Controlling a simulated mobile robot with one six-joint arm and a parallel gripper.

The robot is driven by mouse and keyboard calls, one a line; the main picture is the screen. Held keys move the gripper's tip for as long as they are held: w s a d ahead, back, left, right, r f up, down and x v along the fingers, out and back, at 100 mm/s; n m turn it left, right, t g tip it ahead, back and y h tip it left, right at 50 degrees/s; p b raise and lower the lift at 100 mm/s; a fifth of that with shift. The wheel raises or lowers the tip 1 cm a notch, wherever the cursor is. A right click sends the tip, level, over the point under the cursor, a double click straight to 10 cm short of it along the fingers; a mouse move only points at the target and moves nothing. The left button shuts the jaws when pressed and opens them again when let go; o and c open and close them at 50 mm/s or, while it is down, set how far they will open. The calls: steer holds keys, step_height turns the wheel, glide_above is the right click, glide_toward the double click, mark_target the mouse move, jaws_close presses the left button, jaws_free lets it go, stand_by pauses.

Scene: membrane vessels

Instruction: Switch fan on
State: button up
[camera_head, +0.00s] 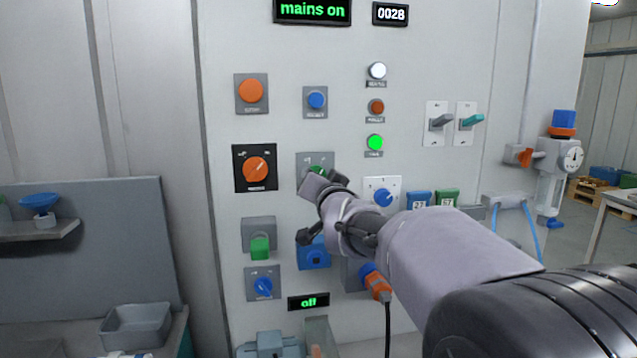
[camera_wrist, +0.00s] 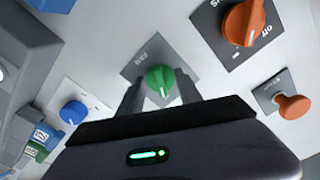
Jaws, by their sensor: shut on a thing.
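The fan switch is a green rotary knob (camera_wrist: 161,78) on a grey square plate lettered FAN (camera_wrist: 141,60) in the wrist view. In the head view a little of the green knob (camera_head: 318,170) shows above my gripper (camera_head: 320,180), which covers the rest of it. In the wrist view the two fingers of my gripper (camera_wrist: 160,90) stand on either side of the knob and are shut on it. The white pointer line on the knob shows between the fingers.
A large orange main switch (camera_head: 256,170) is left of the knob, with an orange push button (camera_head: 251,90) above. A blue knob (camera_head: 383,197) is close on the right. A display (camera_head: 308,302) below reads off; the top display (camera_head: 312,10) reads mains on. A green lamp (camera_head: 375,142) is lit.

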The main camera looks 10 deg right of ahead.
steer(key=o, duration=1.4)
steer(key=shift+c, duration=0.2)
steer(key=s+p, duration=0.1)
steer(key=s, duration=1.6)
steer(key=shift+s, duration=0.25)
